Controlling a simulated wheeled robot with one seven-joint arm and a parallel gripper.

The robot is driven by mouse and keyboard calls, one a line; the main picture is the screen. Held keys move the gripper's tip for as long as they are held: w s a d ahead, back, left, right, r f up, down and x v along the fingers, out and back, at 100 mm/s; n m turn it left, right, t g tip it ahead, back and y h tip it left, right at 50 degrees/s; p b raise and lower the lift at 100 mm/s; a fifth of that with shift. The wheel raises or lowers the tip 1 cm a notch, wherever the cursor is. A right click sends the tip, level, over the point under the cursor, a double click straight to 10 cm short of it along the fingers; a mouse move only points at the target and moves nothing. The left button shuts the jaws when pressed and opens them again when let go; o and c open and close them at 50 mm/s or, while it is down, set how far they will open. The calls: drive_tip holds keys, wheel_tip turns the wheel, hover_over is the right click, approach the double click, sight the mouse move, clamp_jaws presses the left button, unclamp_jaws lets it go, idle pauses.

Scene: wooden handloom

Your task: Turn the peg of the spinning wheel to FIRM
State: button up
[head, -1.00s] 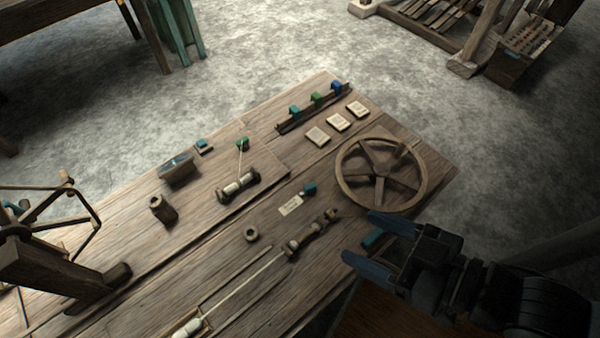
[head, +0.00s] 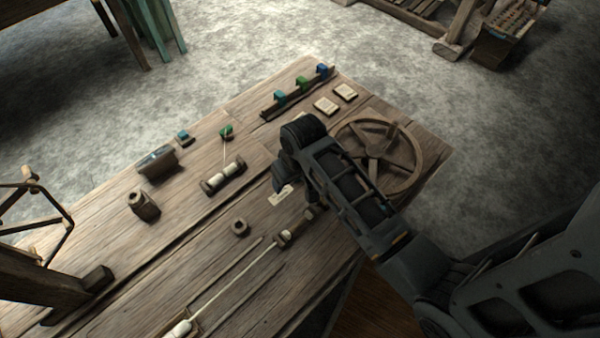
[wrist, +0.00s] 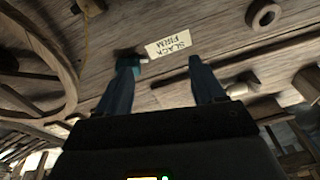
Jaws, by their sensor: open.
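The spinning wheel (head: 417,165) lies at the right end of the wooden bench, partly behind my arm. It also shows at the left of the wrist view (wrist: 62,62). In the wrist view the small teal peg (wrist: 133,59) with a pale tip is close by my left finger, partly covered by it; whether they touch I cannot tell. The SLACK/FIRM label (wrist: 168,46) lies beside it, upside down, and shows partly in the head view (head: 281,194). The peg is hidden by my arm there. My gripper (wrist: 162,66) is open, fingers pointing toward the label, with nothing seen between them.
A spindle with white yarn (head: 285,238) lies close to my gripper, its thread running to the lower left. A wooden ring (head: 240,228), a bobbin stand (head: 222,178) and a rack of coloured clips (head: 301,85) stand around.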

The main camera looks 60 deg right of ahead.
drive_tip(key=d, duration=0.2)
drive_tip(key=d+g, duration=0.1)
drive_tip(key=d, duration=0.1)
drive_tip(key=w+d+r+g, duration=0.1)
drive_tip(key=d, duration=0.1)
drive_tip(key=shift+d+r+m+b, duration=0.1)
drive_tip(key=shift+d+m+b, duration=0.15)
drive_tip(key=shift+m+b, duration=0.1)
drive_tip(key=shift+f+b, duration=0.4)
drive_tip(key=shift+f, duration=3.4)
drive_tip(key=shift+c, duration=0.3)
drive_tip(key=c, duration=1)
drive_tip(key=shift+r+p, duration=0.1)
drive_tip(key=shift+p, duration=0.2)
drive_tip(key=n+p, duration=0.2)
drive_tip(key=n, duration=0.1)
drive_tip(key=shift+r, duration=0.1)
drive_tip(key=shift+n+p, duration=1.35)
drive_tip(key=shift+n, duration=0.6)
drive_tip(key=shift+f, duration=0.2)
